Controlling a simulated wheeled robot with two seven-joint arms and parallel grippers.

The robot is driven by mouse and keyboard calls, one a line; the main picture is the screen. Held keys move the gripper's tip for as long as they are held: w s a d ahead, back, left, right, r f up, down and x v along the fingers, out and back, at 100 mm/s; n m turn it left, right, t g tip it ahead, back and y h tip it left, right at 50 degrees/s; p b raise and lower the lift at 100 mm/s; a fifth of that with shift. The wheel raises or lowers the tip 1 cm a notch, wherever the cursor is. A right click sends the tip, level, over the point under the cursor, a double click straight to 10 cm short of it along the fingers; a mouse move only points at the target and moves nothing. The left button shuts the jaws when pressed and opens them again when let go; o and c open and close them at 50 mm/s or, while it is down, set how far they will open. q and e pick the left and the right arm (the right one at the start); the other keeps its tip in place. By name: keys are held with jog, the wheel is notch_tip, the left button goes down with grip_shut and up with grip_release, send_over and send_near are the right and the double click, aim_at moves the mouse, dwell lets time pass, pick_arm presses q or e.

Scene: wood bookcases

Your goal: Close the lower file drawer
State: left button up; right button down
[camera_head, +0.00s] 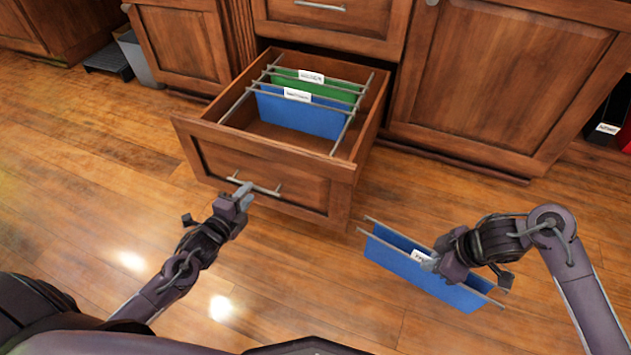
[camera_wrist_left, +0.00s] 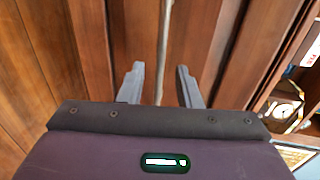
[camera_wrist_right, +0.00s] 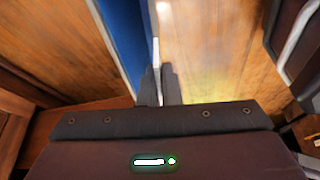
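The lower file drawer (camera_head: 275,180) stands pulled out from the wooden cabinet, with a blue folder (camera_head: 300,112) and a green folder (camera_head: 325,88) hanging inside. My left gripper (camera_head: 243,190) is at the drawer's metal handle (camera_head: 268,190). In the left wrist view, its fingers (camera_wrist_left: 158,78) are apart, with the handle bar (camera_wrist_left: 164,40) between them; contact cannot be told. My right gripper (camera_head: 432,264) is shut on another blue folder (camera_head: 400,259), at its white tab, outside the drawer. That folder also shows in the right wrist view (camera_wrist_right: 128,38).
Another closed drawer (camera_head: 330,22) is above the open one. Cabinet doors stand at left (camera_head: 185,45) and right (camera_head: 500,75). A grey bin (camera_head: 140,62) is at the far left, and dark binders (camera_head: 608,112) at the far right. The wooden floor (camera_head: 90,150) is mostly clear.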

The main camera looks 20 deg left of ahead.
pick_arm(q)
jog(key=shift+b+x, duration=0.35)
jog(key=shift+x, duration=0.9)
grip_shut()
